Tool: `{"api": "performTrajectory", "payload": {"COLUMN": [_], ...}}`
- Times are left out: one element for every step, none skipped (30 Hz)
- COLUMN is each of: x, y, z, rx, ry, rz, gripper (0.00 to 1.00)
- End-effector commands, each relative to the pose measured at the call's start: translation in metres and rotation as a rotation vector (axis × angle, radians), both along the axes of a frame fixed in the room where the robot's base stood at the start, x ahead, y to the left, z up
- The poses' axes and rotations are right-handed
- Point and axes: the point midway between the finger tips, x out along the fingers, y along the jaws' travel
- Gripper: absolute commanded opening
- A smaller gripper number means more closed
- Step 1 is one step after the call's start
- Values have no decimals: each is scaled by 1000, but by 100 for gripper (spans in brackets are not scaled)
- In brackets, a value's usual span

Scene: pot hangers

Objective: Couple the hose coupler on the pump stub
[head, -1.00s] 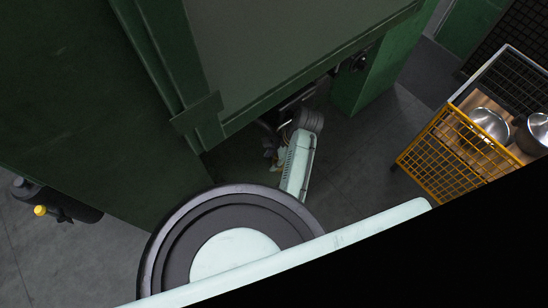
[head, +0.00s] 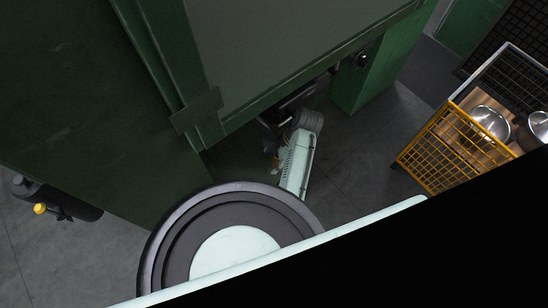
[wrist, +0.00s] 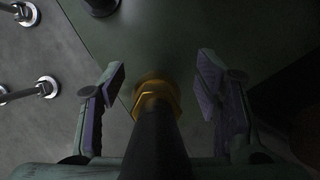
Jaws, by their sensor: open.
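A brass hexagonal fitting (wrist: 156,94) on a dark round hose-like body (wrist: 156,148) lies between my fingers in the wrist view. It looks like the hose coupler, though I cannot be sure. My gripper (wrist: 162,74) is open, with a visible gap on each side of the fitting. In the head view my gripper is small and dark under the green structure, and its hold cannot be made out there. I cannot pick out the pump stub for certain in either view.
A large green cabinet-like structure (head: 90,90) overhangs my arm. A yellow wire basket (head: 445,150) with metal pots (head: 490,123) stands at right. A black cylinder with a yellow end (head: 40,209) is at left. Dark posts with shiny collars (wrist: 46,87) show in the wrist view.

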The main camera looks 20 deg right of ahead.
Motion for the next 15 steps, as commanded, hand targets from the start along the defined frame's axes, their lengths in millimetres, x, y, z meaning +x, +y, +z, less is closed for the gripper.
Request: {"api": "performTrajectory", "payload": {"x": [0,0,0,0,0,0,-1,-1,-1,-2,-2,-3,-4,-6,-8], "y": [0,0,-1,-1,-2,-4,-6,-8,-10,-12,-14,-17,-20,-26,-35], "z": [0,0,1,3,5,9,12,17,23,29,34,42,48,48,47], "rx": [0,0,0,-1,-1,-2,-3,-3,-5,-5,-3,-5,-6,-3,-2], "ry": [0,0,0,0,-1,-2,-2,-2,-3,-3,-2,-3,-3,0,1], "rz": [0,0,0,1,1,0,0,0,1,1,1,2,2,-1,-3], "gripper": [57,57,57,57,57,57,57,57,57,57,57,57,57,57,57]}}
